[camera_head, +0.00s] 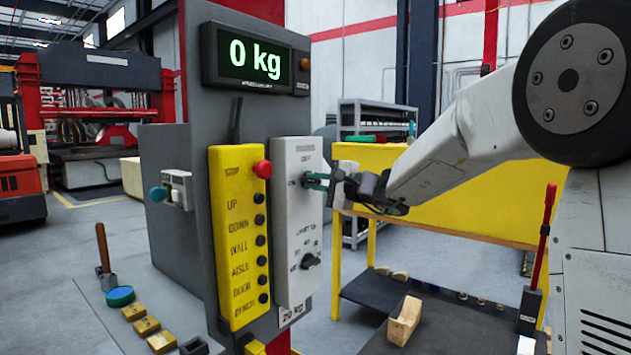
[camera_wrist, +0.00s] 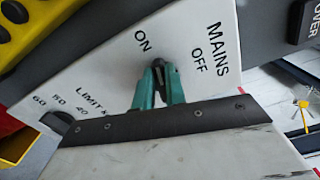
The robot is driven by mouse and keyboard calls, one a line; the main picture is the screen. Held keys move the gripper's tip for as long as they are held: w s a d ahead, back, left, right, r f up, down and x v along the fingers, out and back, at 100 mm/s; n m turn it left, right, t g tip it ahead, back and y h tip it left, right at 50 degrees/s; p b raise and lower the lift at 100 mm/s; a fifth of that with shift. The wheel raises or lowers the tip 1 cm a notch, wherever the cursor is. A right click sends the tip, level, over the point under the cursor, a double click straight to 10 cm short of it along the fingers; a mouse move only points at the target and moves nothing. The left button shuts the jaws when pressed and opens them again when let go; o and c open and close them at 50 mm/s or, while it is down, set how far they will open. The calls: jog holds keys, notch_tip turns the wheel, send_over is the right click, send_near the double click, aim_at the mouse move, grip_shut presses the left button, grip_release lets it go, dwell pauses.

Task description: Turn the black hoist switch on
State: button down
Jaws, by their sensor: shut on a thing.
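The white switch panel (camera_head: 297,225) hangs to the right of a yellow push-button panel, and its front fills much of the wrist view (camera_wrist: 105,75). It bears the marks MAINS, OFF and ON. My gripper (camera_head: 317,181) reaches it from the right. In the wrist view, the green fingertips (camera_wrist: 160,70) are closed around the black switch (camera_wrist: 158,61), beside the ON mark. The fingers hide part of the switch, and I cannot tell exactly which mark it points to. In the head view the fingers cover the switch.
A black limit knob (camera_head: 310,262) sits lower on the same panel. The yellow button panel (camera_head: 238,235) has a red stop button (camera_head: 262,169). Above, a display (camera_head: 255,60) reads 0 kg. A yellow-sided bench (camera_head: 450,190) stands behind my arm.

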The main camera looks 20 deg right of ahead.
jog(key=shift+f+n, duration=0.2)
jog(key=shift+n, duration=0.6)
jog(key=c, duration=1.4)
grip_release()
jog(key=shift+s, duration=0.1)
jog(key=shift+c, duration=0.2)
jog(key=v, duration=0.8)
jog(key=shift+a, duration=0.1)
